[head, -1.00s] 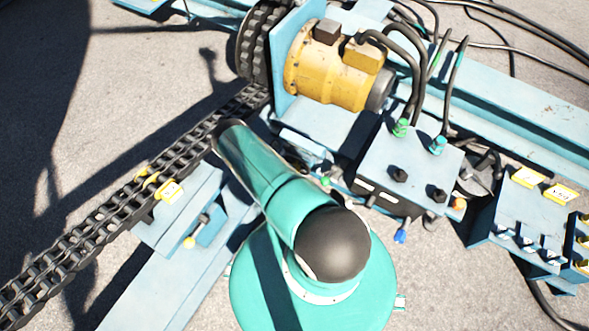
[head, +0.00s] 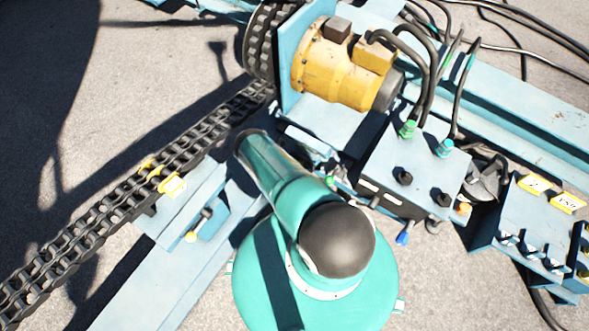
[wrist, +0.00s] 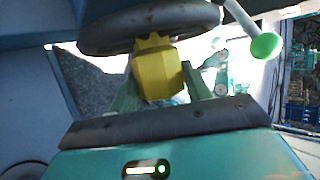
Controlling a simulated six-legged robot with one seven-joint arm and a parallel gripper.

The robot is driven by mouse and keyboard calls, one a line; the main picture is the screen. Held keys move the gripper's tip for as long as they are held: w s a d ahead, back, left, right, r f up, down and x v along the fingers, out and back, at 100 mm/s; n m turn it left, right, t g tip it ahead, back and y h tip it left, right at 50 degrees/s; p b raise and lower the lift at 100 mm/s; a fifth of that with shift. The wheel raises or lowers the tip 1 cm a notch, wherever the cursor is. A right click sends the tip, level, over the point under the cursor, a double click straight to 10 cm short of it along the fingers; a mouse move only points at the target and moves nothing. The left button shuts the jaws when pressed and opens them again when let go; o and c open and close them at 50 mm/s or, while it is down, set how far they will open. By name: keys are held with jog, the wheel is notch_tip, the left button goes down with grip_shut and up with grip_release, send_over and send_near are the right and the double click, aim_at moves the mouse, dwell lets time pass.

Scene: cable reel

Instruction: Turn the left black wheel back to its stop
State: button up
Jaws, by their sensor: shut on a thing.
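In the wrist view a black wheel (wrist: 150,30) crosses the top of the picture, and only part of its rim shows. A yellow block-like grip (wrist: 158,72) is at the near side of the rim. My gripper (wrist: 163,88) has its pale green fingers on both sides of the yellow piece and is shut on it. The wheel's hub and its stop cannot be made out. In the head view my teal arm hides the gripper, and I cannot make out the wheel there.
A lever with a green knob (wrist: 264,46) stands close right of the wheel. In the head view, a yellow motor (head: 345,65), a heavy chain (head: 130,190) and a light-blue control box (head: 415,170) with black knobs surround the arm. Black cables (head: 430,60) rise behind the box.

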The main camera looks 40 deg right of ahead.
jog(key=shift+w+a, duration=0.1)
jog(key=shift+w, duration=0.15)
dwell(0.5)
jog(key=o, duration=1.1)
jog(key=shift+c, duration=0.2)
jog(key=o, duration=0.3)
jog(key=shift+s, duration=0.1)
jog(key=v, duration=1.3)
jog(key=shift+w+a+r, duration=0.15)
jog(key=shift+w+a, duration=0.1)
jog(key=shift+w, duration=0.1)
